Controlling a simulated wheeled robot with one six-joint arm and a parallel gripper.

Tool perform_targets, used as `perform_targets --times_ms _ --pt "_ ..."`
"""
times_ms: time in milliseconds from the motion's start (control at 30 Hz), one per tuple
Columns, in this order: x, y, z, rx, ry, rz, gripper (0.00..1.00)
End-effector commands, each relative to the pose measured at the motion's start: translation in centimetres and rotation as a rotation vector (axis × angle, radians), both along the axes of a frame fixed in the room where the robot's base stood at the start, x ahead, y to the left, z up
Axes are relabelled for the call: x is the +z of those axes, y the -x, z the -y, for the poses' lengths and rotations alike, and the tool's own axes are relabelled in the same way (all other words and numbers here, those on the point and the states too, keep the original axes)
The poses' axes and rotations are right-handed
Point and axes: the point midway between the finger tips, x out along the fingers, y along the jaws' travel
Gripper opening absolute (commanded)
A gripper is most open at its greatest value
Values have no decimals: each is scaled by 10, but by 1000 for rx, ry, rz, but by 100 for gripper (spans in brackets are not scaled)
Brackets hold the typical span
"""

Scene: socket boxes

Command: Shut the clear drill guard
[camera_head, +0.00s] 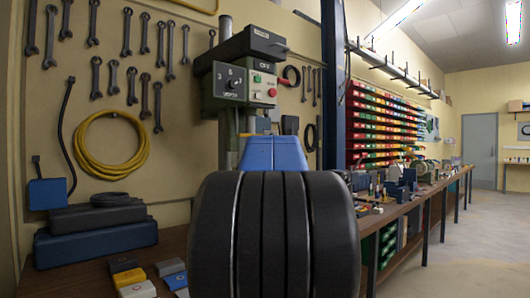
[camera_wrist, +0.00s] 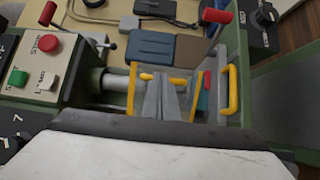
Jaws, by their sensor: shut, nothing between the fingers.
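The drill press (camera_head: 240,80) stands behind my arm in the head view, with a green body, a dark top and a control panel. My arm hides its lower part, and the guard does not show there. In the wrist view, the clear drill guard (camera_wrist: 197,95) shows as see-through panels with yellow edges and a yellow handle (camera_wrist: 232,90) on its right. My gripper (camera_wrist: 162,82) is shut and empty, its grey fingers together among the yellow edges, left of the handle. I cannot tell whether the fingers touch the guard or how far it stands open.
The wrist view shows a control box with a red button (camera_wrist: 48,43) and a green button (camera_wrist: 17,78) at left. A red-knobbed lever (camera_wrist: 216,16) stands near the guard. In the head view, a dark blue case (camera_head: 95,240) and several small boxes (camera_head: 137,289) lie on the bench.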

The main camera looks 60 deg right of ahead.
Motion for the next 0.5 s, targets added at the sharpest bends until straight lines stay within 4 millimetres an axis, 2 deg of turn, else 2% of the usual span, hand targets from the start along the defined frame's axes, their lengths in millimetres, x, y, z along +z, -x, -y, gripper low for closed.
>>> perform_targets --times_ms 200,500 --pt "-9 4 14 92 -26 -22 0" --pt "-10 2 35 101 -31 -24 0"
